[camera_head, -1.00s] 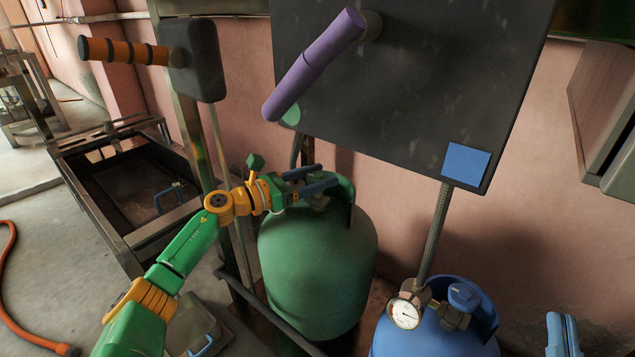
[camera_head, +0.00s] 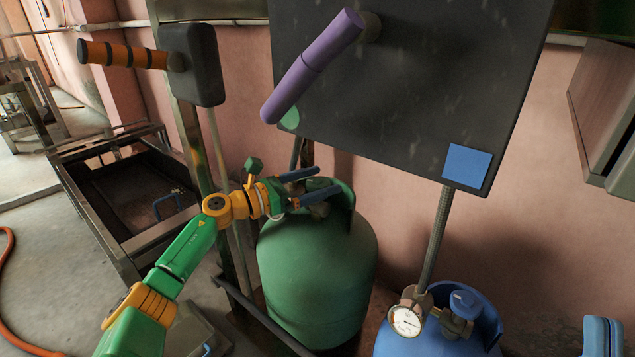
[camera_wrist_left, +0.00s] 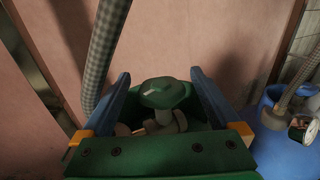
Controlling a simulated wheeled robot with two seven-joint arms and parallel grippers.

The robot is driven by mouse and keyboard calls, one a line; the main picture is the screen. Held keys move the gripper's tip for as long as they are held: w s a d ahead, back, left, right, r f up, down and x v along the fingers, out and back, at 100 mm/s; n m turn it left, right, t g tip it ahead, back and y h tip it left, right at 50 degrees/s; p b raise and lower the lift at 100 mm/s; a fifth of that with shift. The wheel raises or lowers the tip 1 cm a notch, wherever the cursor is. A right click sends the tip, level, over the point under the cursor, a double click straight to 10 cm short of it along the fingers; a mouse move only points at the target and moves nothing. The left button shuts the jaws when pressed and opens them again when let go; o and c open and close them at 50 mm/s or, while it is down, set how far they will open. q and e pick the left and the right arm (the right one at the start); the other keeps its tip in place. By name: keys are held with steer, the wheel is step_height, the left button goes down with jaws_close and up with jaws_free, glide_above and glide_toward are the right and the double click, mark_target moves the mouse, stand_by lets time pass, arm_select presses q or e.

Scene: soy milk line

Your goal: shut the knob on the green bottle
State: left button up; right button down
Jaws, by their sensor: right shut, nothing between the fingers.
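The green bottle (camera_head: 318,270) stands upright against the pink wall. Its green knob (camera_wrist_left: 165,93) sits on a valve in the left wrist view, between the two fingers of my left gripper (camera_wrist_left: 160,78), with a gap on each side. In the head view my left gripper (camera_head: 328,181) is open at the top of the bottle, inside its collar, and hides most of the valve. My right gripper (camera_head: 603,337) shows only in part at the lower right edge, its fingers together, away from the green bottle.
A blue bottle (camera_head: 440,340) with a pressure gauge (camera_head: 405,321) and hose stands to the right. A dark panel (camera_head: 420,80) with a purple handle (camera_head: 310,66) hangs above. A metal post (camera_head: 192,125) and a low rail (camera_head: 262,318) stand left of the green bottle.

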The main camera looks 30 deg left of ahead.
mark_target(307, 185)
arm_select(q)
steer(key=shift+f, duration=0.1)
steer(key=shift+s+a, duration=0.15)
steer(key=shift+s, duration=0.15)
steer(key=v, duration=0.5)
steer(key=shift+s+a+p, duration=0.15)
steer(key=shift+s+p, duration=0.25)
steer(key=shift+s+a, duration=0.1)
steer(key=shift+s, duration=0.2)
arm_select(e)
steer(key=w+f+g, duration=0.1)
steer(key=w+f+g+h, duration=0.1)
steer(key=f, duration=0.1)
steer(key=w+f, duration=0.1)
steer(key=shift+f+g+h, duration=0.25)
steer(key=shift+g+h, duration=0.05)
steer(key=shift+g, duration=0.1)
